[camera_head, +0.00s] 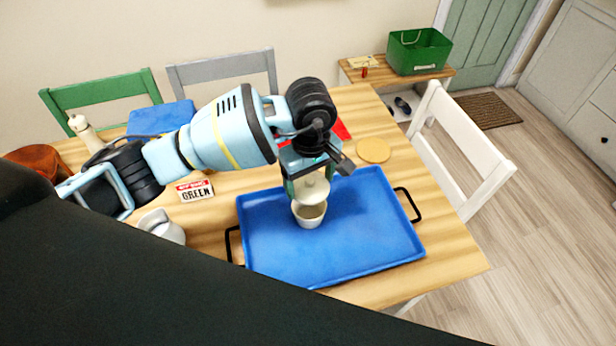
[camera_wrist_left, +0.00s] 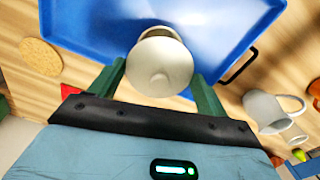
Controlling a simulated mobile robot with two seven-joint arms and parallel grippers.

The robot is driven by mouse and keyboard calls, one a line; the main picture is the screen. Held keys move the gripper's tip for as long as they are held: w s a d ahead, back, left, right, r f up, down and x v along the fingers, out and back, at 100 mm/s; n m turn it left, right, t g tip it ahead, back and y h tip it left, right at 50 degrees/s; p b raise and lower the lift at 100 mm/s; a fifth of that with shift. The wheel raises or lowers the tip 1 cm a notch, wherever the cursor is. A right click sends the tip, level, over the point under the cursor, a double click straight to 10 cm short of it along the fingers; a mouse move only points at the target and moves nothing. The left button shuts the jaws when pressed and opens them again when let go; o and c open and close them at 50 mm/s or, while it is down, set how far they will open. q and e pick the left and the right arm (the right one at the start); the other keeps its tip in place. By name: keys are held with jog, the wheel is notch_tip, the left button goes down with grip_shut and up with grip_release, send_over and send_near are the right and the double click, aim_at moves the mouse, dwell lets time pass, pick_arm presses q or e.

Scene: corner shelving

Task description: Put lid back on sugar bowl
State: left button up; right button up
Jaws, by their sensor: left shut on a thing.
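The cream sugar bowl (camera_head: 309,218) stands open on the blue tray (camera_head: 375,225), and its brownish inside shows in the head view. My left gripper (camera_head: 308,180) is shut on the cream lid (camera_head: 313,188), holding it just above the bowl's far side. Whether the lid touches the rim, I cannot tell. My right gripper is not in view.
The tray has black handles (camera_head: 411,204) and is otherwise bare. A white jug (camera_head: 163,228) and a tea box (camera_head: 195,190) stand left of it. A round cork coaster (camera_head: 373,150) lies behind it. A white chair (camera_head: 455,150) stands at the table's right side.

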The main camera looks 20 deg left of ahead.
pick_arm(q)
jog(key=shift+f, duration=0.25)
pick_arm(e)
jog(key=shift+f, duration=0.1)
pick_arm(q)
jog(key=shift+f+b, duration=0.95)
jog(key=shift+f, duration=1.15)
jog(key=shift+f+b, duration=0.3)
jog(key=shift+f, duration=0.65)
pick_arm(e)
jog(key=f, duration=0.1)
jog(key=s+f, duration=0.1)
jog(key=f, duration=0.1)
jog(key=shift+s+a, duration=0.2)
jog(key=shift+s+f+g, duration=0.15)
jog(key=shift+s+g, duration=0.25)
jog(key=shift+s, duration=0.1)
pick_arm(q)
jog(key=shift+f, duration=0.1)
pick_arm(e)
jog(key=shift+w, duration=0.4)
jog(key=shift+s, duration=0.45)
